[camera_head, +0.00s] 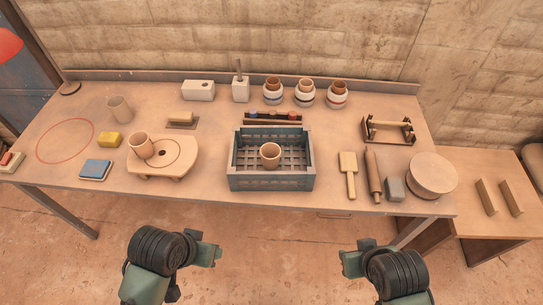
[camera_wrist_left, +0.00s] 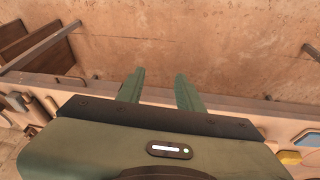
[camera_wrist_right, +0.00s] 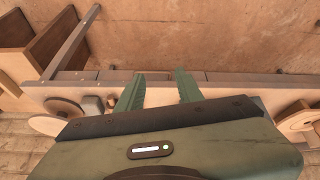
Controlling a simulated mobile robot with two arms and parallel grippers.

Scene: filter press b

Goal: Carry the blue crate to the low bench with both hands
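The blue-grey crate (camera_head: 271,182) sits upright on the worktable, near its front edge at mid-table, with a tan cup (camera_head: 270,155) inside on its lattice floor. The low bench (camera_head: 500,168) stands at the right end of the table, with two upright wooden blocks (camera_head: 486,197) on it. My left gripper (camera_wrist_left: 160,88) is open and empty, its two fingers apart. In the head view it is in front of the table, left of the crate. My right gripper (camera_wrist_right: 160,90) is also open and empty, in front of the table and right of the crate. Neither touches the crate.
The worktable (camera_head: 215,195) carries a round stand (camera_head: 160,165) with a cup left of the crate. A paddle (camera_head: 348,174), rolling pin (camera_head: 374,176), grey block (camera_head: 395,189) and round disc (camera_head: 432,174) lie to its right. Jars (camera_head: 305,93) stand behind. Floor in front is clear.

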